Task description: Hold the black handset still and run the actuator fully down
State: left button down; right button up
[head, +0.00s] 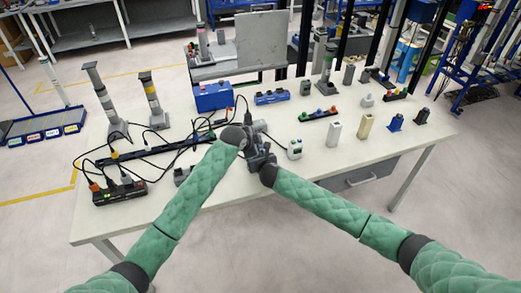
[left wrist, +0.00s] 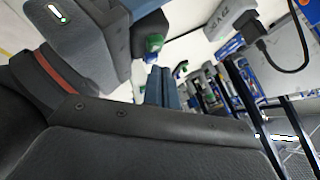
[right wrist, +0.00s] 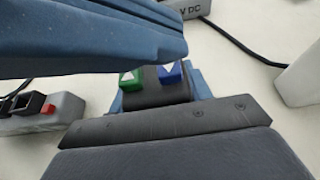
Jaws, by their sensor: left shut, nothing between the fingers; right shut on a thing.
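The black handset (right wrist: 155,95) has a green and a blue button with white arrows. It sits between the blue fingers of my right gripper (right wrist: 165,75), which is shut on it. In the head view my right gripper (head: 258,160) is just below my left gripper (head: 252,145), and they hide the handset. My left gripper's blue fingers (left wrist: 162,88) are shut and empty, close to a green button in the left wrist view; I cannot tell whether they touch. Upright columns (head: 104,98) and (head: 152,98) stand at the table's left; I cannot tell which is the actuator.
Several small blocks stand further right. The front right edge is fairly clear.

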pick_arm(q)
jog(key=shift+f, duration=0.45)
dwell(2.6)
jog(key=shift+r, duration=0.1)
dwell(0.4)
jog(key=shift+r, duration=0.85)
jog(key=shift+r, duration=2.5)
pick_arm(e)
jog(key=o, duration=1.1)
